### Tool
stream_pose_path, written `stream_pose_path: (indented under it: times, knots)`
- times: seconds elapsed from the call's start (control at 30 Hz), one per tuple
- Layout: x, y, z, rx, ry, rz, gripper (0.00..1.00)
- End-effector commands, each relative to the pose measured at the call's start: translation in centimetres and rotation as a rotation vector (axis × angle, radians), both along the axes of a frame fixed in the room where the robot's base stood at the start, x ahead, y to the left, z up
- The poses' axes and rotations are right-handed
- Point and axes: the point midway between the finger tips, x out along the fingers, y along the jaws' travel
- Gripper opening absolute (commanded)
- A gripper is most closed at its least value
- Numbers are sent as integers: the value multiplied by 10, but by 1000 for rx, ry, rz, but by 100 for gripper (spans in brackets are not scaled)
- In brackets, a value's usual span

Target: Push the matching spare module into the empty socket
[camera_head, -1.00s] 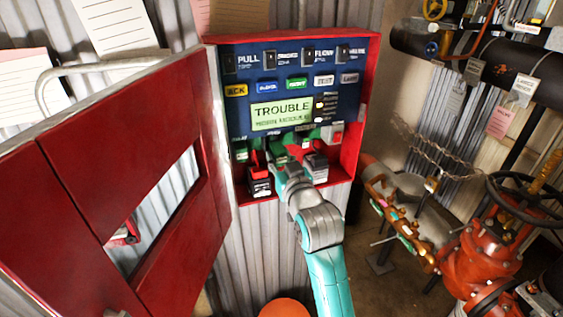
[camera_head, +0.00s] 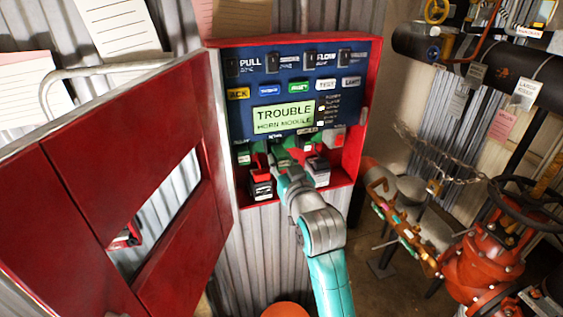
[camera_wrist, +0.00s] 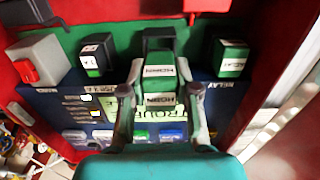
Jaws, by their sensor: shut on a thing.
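My gripper (camera_wrist: 160,90) is shut on a module (camera_wrist: 160,72) with a white HORN label, between its two fingers in the wrist view. The held module is in front of the green socket strip (camera_wrist: 190,40). A dark block (camera_wrist: 158,40) shows just beyond it. Whether the module is seated cannot be told. Other modules sit on the strip, one on the left (camera_wrist: 97,58) and a green one on the right (camera_wrist: 230,58). In the head view my gripper (camera_head: 280,163) reaches into the lower part of the red panel box, and my arm hides the held module.
The panel display (camera_head: 283,116) reads TROUBLE, HORN MODULE. Spare modules stand on the box floor, one dark (camera_head: 261,187) and one pale (camera_head: 318,172). The red door (camera_head: 120,190) hangs open at left. A red valve and pipes (camera_head: 475,250) stand at right.

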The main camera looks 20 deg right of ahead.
Motion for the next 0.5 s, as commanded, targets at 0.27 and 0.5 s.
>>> stream_pose_path:
  times: [0.27, 0.5]
  knots:
    - [2, 0, 0, 0, 0, 0, 0]
    - [6, 0, 0, 0, 0, 0, 0]
